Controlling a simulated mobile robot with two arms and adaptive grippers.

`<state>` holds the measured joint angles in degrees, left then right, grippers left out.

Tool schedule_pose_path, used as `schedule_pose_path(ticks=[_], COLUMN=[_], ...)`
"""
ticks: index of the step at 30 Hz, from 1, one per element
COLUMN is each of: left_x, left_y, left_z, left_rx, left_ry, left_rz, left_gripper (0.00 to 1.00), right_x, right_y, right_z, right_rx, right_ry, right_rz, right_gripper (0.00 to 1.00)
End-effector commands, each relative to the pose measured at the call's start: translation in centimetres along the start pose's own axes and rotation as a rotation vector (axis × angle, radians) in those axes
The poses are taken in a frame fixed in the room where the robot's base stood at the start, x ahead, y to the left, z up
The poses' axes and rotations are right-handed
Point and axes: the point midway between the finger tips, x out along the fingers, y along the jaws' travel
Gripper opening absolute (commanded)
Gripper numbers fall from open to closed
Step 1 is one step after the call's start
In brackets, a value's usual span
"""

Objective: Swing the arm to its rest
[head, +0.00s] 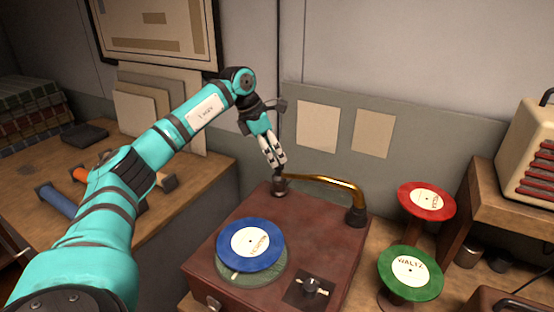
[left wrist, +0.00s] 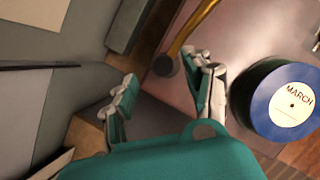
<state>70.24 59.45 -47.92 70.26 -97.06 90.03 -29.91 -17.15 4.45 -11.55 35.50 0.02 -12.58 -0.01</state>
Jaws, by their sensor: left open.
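The brass arm (head: 325,179) curves along the back of a brown record player (head: 215,236). It runs between a dark fitting at the back left and a dark post (head: 356,216) at the right. My left gripper (head: 275,160) is open and points down, just above and beside the arm's left end. In the left wrist view, the brass tube (left wrist: 197,28) and its round dark end (left wrist: 163,65) show between and beyond the two fingers (left wrist: 165,95). I cannot tell whether a finger touches it. A blue record (head: 250,245) lies on the turntable. My right gripper is not in view.
A red record (head: 426,200) and a green record (head: 410,271) sit on stands to the right. A radio (head: 530,150) stands on a shelf at the far right. A wooden counter (head: 205,165) with cards lies to the left.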

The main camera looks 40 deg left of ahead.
Motion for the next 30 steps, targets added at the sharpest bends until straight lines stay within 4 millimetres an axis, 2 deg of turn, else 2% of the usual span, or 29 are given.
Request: schedule_pose_path(ticks=[1,6,12,18,30], left_x=[-1.4,-5.0,-7.7,-8.5,-8.5], left_y=[0.1,0.1,0.1,0.1,0.1], left_z=[0.1,0.1,0.1,0.0,0.1], left_rx=[-0.001,-0.001,-0.001,-0.001,-0.001], left_ry=[-0.004,-0.006,-0.004,-0.001,-0.001], left_rz=[0.004,0.003,0.002,0.000,0.000], left_gripper=[0.51,0.51,0.51,0.51,0.51], right_x=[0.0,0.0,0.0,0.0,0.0], right_y=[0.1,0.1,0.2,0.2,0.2], right_z=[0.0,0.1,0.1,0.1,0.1], right_rx=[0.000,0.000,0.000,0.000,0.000], right_ry=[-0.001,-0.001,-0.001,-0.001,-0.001], right_rz=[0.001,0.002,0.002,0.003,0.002], right_gripper=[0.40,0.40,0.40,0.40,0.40])
